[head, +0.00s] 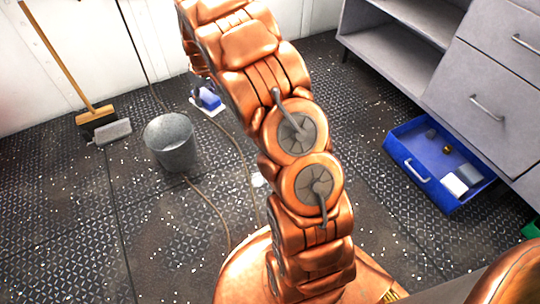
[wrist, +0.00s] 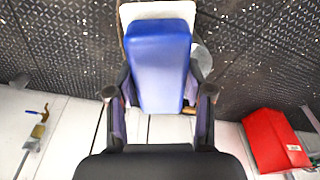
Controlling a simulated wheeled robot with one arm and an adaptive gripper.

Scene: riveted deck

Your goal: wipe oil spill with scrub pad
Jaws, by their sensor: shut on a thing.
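The scrub pad (wrist: 158,60) has a blue block-shaped body with a white pad at its far end. My gripper (wrist: 160,92) is shut on it, one finger on each side of the blue body, in the wrist view. In the head view the scrub pad (head: 208,98) shows small beside my arm, over the floor near the back wall. My arm hides most of my gripper there. I cannot make out the oil spill on the dark deck in either view.
A grey metal bucket (head: 170,140) stands left of the pad. A broom (head: 97,118) leans on the white wall. A cable trails across the deck. A red box (wrist: 272,140) shows in the wrist view.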

